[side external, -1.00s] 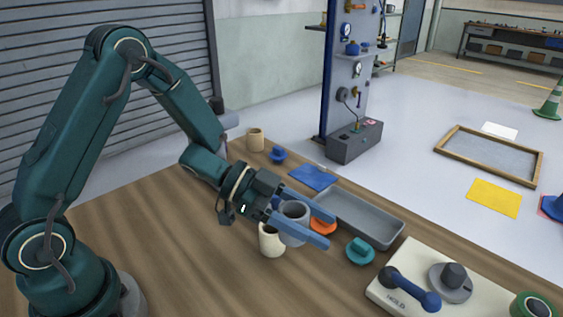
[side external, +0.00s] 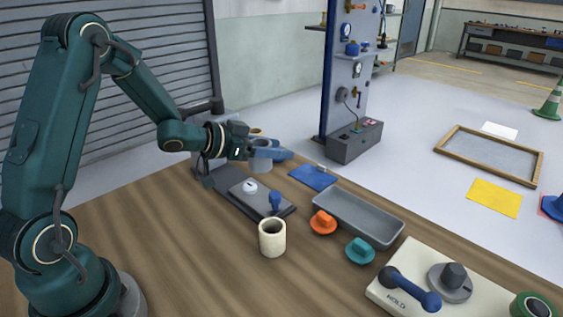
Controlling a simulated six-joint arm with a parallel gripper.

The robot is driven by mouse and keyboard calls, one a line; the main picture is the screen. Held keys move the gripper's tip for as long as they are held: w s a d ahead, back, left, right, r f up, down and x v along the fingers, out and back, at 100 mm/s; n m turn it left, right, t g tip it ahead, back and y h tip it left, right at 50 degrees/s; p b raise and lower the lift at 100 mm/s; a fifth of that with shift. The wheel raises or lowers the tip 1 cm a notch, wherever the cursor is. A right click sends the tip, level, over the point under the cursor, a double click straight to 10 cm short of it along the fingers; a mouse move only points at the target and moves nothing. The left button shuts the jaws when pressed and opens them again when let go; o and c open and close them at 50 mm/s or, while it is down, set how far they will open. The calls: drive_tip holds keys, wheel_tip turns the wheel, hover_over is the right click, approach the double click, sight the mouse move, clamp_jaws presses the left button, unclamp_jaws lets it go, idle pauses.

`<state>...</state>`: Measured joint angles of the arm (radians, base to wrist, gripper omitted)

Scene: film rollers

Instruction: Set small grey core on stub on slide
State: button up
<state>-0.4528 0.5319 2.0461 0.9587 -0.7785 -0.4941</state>
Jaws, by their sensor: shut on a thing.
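My gripper (side external: 268,151) is shut on the small grey core (side external: 262,162), a short hollow grey cylinder. It holds the core upright in the air, behind the slide in the picture. The dark grey slide (side external: 225,185) lies along the left of the bench. On it are a small white round piece (side external: 250,187) and a blue upright peg or knob (side external: 275,201). I cannot tell for certain which of these is the stub. The core is apart from both.
A cream core (side external: 272,240) stands in front of the slide; another (side external: 256,132) is partly hidden behind my gripper. An orange knob (side external: 323,223), a teal knob (side external: 359,250), a grey tray (side external: 400,222) and a blue cloth (side external: 313,178) lie to the right.

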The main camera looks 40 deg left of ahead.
drive_tip(key=shift+s+a+f+n+y, duration=0.1)
drive_tip(key=shift+a+f+n+y, duration=0.3)
drive_tip(key=shift+a+f, duration=0.55)
drive_tip(key=shift+s+a+f+n+y, duration=0.1)
drive_tip(key=shift+a+f+n+y, duration=0.3)
drive_tip(key=shift+f, duration=1.05)
drive_tip(key=shift+s+a+f+n+y, duration=0.1)
drive_tip(key=shift+a+f+n+y, duration=0.2)
drive_tip(key=shift+a+f+y, duration=0.65)
drive_tip(key=shift+d+f+h, duration=0.2)
drive_tip(key=shift+f+h, duration=0.1)
drive_tip(key=shift+h, duration=0.15)
drive_tip(key=o, duration=1.4)
drive_tip(key=shift+o, duration=0.2)
drive_tip(key=shift+v, duration=2.5)
drive_tip(key=shift+s, duration=0.1)
